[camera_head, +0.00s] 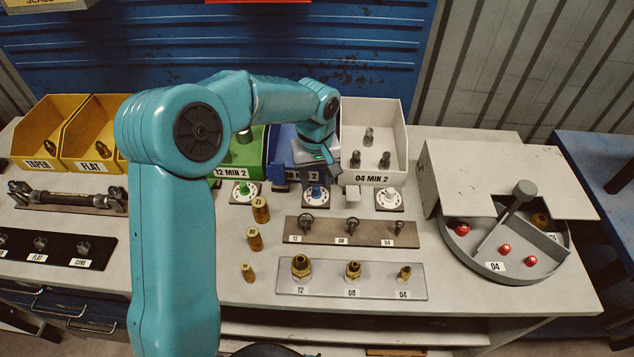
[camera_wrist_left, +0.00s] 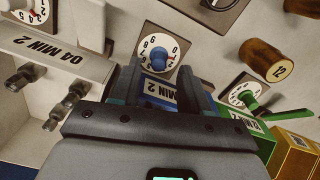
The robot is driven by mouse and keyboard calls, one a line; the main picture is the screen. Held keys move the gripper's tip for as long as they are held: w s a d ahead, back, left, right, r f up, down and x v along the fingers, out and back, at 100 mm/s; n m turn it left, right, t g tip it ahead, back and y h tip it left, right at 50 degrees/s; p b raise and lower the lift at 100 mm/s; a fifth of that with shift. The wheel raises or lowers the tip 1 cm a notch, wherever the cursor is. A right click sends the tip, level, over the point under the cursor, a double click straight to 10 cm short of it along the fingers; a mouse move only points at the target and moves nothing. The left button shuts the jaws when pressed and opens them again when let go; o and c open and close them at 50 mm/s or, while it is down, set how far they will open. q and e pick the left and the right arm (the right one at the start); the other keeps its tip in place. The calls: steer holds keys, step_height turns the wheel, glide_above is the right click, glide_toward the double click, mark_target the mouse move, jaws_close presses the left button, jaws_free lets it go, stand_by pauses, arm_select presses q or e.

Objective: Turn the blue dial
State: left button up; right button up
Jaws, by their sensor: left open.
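The blue dial (camera_head: 315,194) is a blue knob on a white numbered disc, on the bench in front of the blue bin (camera_head: 283,150). In the left wrist view the blue dial (camera_wrist_left: 159,58) shows between and beyond the two fingertips. My left gripper (camera_head: 317,176) is over the front of the blue bin, just behind the dial; in the wrist view my left gripper (camera_wrist_left: 160,72) is open and empty. Whether a finger touches the knob cannot be told. The arm covers part of the blue bin and its label. My right gripper is not in view.
A green dial (camera_head: 242,189) stands left and a white dial (camera_head: 388,198) right, each before its bin. Brass cylinders (camera_head: 260,209) and a rack of ring-topped pins (camera_head: 352,228) stand in front. A round divided tray (camera_head: 490,265) is at the right.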

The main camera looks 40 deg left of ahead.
mark_target(316, 191)
arm_select(q)
steer(key=shift+f, duration=0.75)
steer(key=shift+d+f, duration=0.1)
steer(key=shift+f, duration=0.55)
jaws_close()
steer(key=shift+w+m, duration=0.1)
steer(key=shift+m, duration=2.8)
